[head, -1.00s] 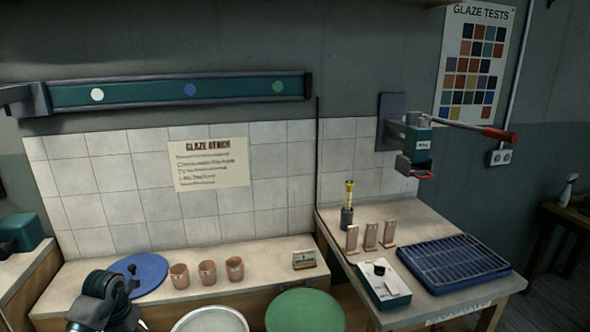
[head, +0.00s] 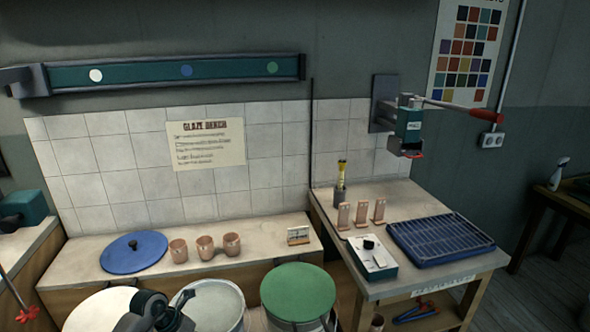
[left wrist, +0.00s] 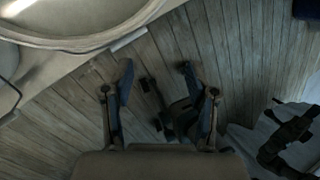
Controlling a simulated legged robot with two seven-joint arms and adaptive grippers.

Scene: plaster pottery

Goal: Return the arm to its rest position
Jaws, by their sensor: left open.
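My left arm shows at the bottom of the head view, a dark jointed part low in front of the buckets; its fingertips cannot be made out there. In the left wrist view my left gripper (left wrist: 156,68) is open, its two fingers apart with nothing between them. It hangs over the wooden floor (left wrist: 60,115), below and beside a round pale rim (left wrist: 75,42). My right gripper is not in view.
The glaze bench holds a blue lid (head: 134,252), three clay cups (head: 205,246) and a small card (head: 298,236). Buckets stand in front, one with a green lid (head: 298,291). The right table holds test tiles (head: 361,213), a meter box (head: 373,257) and a blue rack (head: 440,238).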

